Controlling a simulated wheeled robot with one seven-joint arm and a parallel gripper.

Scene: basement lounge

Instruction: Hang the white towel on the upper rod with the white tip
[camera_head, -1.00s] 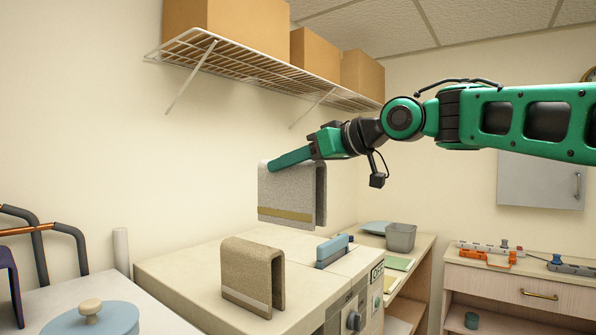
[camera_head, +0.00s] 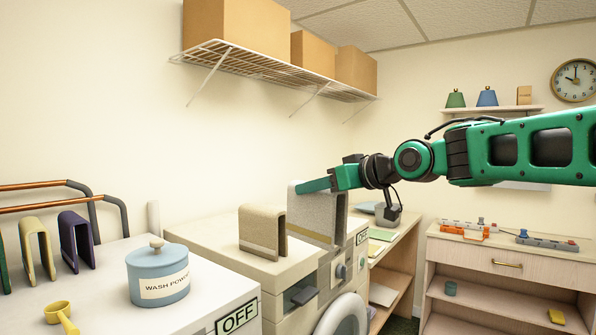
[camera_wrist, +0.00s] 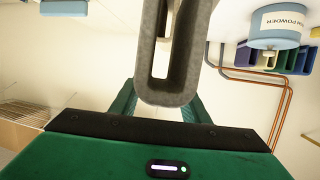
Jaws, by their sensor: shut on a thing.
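My gripper (camera_head: 314,186) is shut on the top fold of a pale grey-white towel (camera_head: 318,215), a stiff inverted-U shape with a yellowish band. It hangs in front of the far end of the washing machine top. In the wrist view the towel (camera_wrist: 170,97) lies between the green fingers (camera_wrist: 152,108). Two copper rods with grey bent ends are at the far left: the upper rod (camera_head: 35,186) and the lower rod (camera_head: 45,207). They also show in the wrist view (camera_wrist: 290,95). No white tip on them can be made out.
A beige folded towel (camera_head: 262,230) stands on the washing machine. A blue wash powder jar (camera_head: 158,275) and yellow scoop (camera_head: 60,315) are on the left machine. Purple (camera_head: 77,240) and yellow (camera_head: 38,250) folded pieces are near the rods. A wire shelf (camera_head: 270,75) holds boxes above.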

